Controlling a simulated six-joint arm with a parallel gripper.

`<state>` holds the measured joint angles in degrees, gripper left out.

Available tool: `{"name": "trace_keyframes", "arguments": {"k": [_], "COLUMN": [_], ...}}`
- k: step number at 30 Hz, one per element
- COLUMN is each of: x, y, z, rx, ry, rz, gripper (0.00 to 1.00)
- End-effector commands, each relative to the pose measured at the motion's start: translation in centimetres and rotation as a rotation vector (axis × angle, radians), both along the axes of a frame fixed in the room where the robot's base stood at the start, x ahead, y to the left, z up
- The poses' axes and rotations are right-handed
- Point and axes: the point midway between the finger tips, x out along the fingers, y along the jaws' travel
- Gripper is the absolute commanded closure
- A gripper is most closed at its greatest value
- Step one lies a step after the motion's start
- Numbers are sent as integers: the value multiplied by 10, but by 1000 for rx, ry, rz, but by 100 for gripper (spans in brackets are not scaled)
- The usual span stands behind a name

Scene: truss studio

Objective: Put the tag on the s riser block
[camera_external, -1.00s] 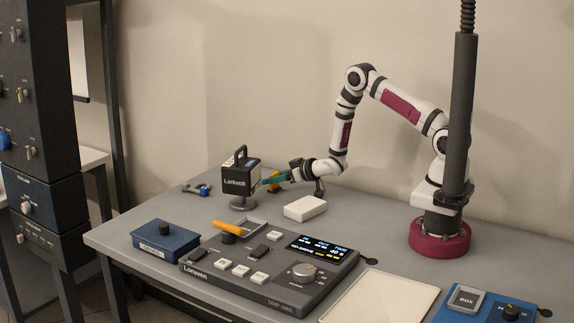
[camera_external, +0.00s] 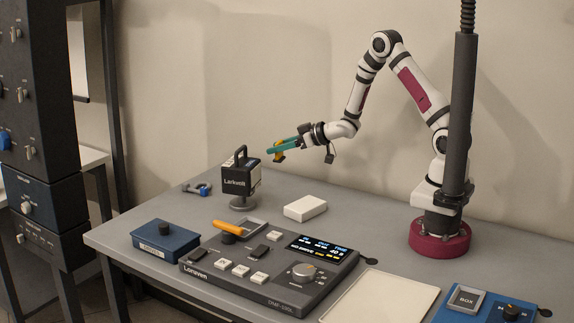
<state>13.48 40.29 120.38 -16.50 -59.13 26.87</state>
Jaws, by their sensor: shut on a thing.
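A plain white block (camera_external: 305,208), likely the riser block, lies flat on the table below and to the right of my gripper. Its top is bare. No letter can be made out on it.
The dark Larkvolt box (camera_external: 240,181) with a handle stands on a round foot. A blue clamp-like item (camera_external: 197,189) lies left of it. A large Loroven console (camera_external: 232,283), a blue box (camera_external: 165,240) and an orange-handled item (camera_external: 231,228) are in front. Table behind the white block is clear.

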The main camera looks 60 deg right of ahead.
Motion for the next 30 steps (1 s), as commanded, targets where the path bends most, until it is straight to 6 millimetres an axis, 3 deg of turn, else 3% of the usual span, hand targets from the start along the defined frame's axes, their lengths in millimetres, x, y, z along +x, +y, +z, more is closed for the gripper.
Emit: {"name": "trace_keyframes", "arguments": {"k": [6,9,12,24,30], "x": [-84,-114,-129,-132,-131], "y": [42,56,63,64,64], "z": [15,18,12,-74,-82], "rx": [3,3,5,4,0], "ry": [1,1,3,2,-1], "rz": [380,492,546,558,558], "gripper": [97,97,97,97,97]}}
